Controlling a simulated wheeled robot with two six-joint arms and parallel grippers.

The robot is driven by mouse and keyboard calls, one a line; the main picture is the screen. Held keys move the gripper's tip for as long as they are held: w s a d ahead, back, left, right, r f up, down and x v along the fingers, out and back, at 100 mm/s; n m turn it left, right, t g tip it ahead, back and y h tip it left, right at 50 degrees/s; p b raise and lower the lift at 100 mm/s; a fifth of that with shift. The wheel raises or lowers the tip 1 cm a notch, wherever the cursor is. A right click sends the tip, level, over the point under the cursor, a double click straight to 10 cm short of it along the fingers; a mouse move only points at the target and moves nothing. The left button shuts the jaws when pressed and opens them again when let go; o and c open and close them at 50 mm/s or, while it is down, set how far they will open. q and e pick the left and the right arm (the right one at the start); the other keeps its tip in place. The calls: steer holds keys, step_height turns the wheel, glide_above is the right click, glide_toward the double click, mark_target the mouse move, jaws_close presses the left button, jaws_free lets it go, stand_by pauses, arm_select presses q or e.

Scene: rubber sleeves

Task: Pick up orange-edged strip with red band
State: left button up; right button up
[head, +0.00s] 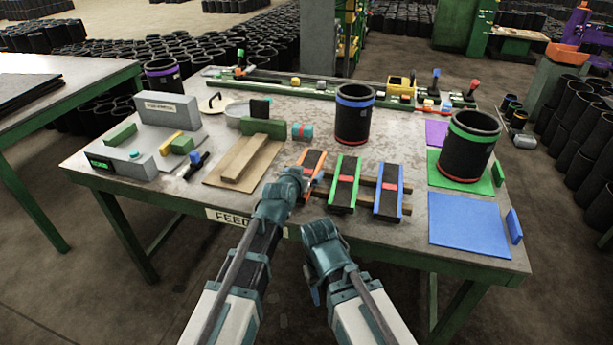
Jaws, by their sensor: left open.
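The orange-edged strip (313,161) lies on the wooden rack at the table's front middle. It is dark with orange edges and a reddish band across it. My left gripper (312,182) is open at the strip's near left side, and my wrist covers part of its near end. I cannot tell whether the fingers touch it. My right arm reaches in from the bottom, with its wrist (322,238) in front of the table edge. The fingers of my right gripper cannot be made out.
A green-edged strip (345,195) and a blue-edged strip (388,205) lie to the right on the rack. Black sleeves with a blue rim (354,118) and a green rim (468,150) stand beyond. A blue mat (468,225) lies bare at front right. A cardboard sheet (218,178) lies left.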

arm_select(q)
steer(key=shift+s, duration=0.1)
steer(key=shift+c, duration=0.2)
steer(key=c, duration=1.1)
steer(key=shift+r, duration=0.1)
